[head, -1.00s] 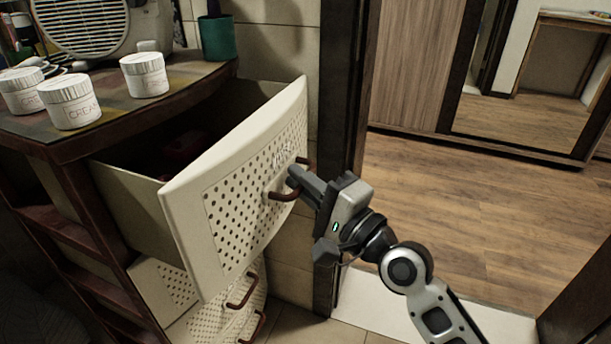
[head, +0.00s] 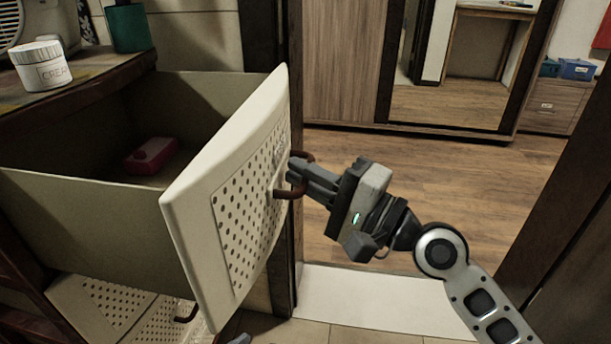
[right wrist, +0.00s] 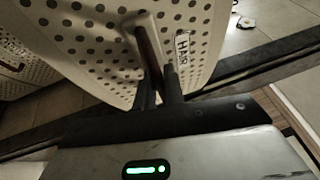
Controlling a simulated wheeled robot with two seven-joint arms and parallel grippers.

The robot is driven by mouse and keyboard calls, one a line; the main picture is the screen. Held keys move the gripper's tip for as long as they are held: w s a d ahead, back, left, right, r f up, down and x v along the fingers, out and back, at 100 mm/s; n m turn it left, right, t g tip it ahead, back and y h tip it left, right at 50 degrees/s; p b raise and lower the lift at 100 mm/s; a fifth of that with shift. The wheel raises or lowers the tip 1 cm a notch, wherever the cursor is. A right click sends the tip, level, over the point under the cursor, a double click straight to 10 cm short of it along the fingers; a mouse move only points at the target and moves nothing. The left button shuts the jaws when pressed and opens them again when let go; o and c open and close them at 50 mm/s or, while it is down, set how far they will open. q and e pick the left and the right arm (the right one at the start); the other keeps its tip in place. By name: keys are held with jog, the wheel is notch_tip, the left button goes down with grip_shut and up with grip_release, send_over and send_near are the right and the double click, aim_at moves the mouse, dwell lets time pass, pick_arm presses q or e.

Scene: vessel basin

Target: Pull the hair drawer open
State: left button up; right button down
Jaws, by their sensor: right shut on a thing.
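The hair drawer (head: 225,215) is the top one, with a cream front dotted with holes, and it stands far out of the cabinet. A red box-like item (head: 150,154) lies inside it. My right gripper (head: 298,178) is shut on the drawer's dark red-brown handle (head: 290,192). In the right wrist view the fingers (right wrist: 160,98) close around the handle (right wrist: 149,48), beside the HAIR label (right wrist: 183,48). My left gripper is not in view.
The cabinet top (head: 95,78) carries a white cream jar (head: 42,72) and a green cup (head: 127,30). Lower drawers (head: 105,305) show beneath. A doorway with open wooden floor (head: 420,175) lies to the right, past a dark door frame (head: 268,45).

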jog(key=c, duration=1.8)
grip_release()
jog(key=shift+o, duration=0.2)
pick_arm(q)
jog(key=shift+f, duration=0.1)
pick_arm(e)
jog(key=shift+d, duration=0.1)
